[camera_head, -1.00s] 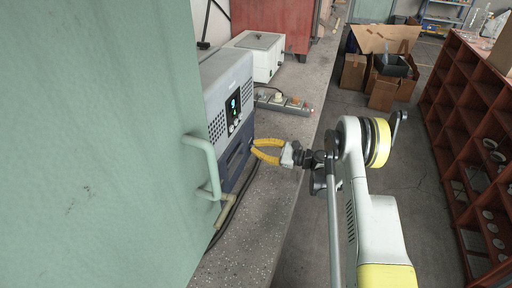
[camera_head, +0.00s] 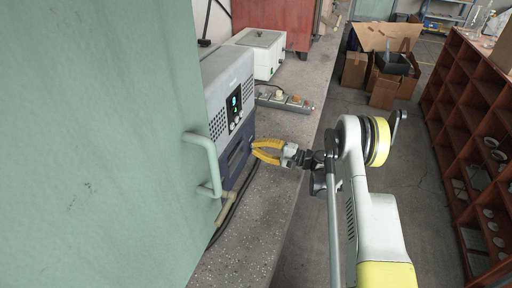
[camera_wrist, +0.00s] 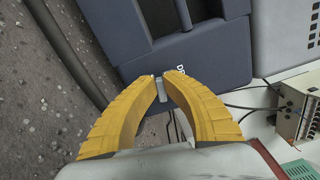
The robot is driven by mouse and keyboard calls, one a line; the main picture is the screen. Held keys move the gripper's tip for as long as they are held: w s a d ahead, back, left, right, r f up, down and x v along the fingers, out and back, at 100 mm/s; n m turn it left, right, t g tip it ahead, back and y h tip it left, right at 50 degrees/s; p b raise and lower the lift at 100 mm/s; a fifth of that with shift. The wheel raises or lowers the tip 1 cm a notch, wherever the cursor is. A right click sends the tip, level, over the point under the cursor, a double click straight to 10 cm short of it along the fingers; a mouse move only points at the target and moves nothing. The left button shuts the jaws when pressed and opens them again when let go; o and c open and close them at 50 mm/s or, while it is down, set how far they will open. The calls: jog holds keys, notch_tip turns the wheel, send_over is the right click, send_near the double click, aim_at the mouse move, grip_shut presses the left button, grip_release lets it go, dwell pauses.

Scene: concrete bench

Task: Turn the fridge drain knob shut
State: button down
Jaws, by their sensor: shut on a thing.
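The fridge (camera_head: 217,92) is a grey and dark blue benchtop unit with a lit display, standing on the bench. Its dark lower front also shows in the wrist view (camera_wrist: 215,55), with a partly hidden label starting with "D". The drain knob (camera_wrist: 161,88) is a small light grey piece low on that front, between my fingertips. My gripper (camera_head: 253,149) has yellow fingers and reaches the fridge's lower front from the right. In the wrist view my fingertips (camera_wrist: 161,77) are closed on the knob from both sides. The fingers hide part of it.
A green cabinet door (camera_head: 100,150) with a handle (camera_head: 211,165) fills the left. A hose (camera_head: 226,209) lies below the fridge. A power strip (camera_head: 284,101) and a white box (camera_head: 260,52) stand behind on the bench (camera_head: 262,215). Red shelving (camera_head: 470,130) is at right.

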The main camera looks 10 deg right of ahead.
jog(key=shift+f+n, duration=0.1)
jog(key=shift+n, duration=0.9)
jog(key=c, duration=1.5)
grip_release()
jog(key=v, duration=1.2)
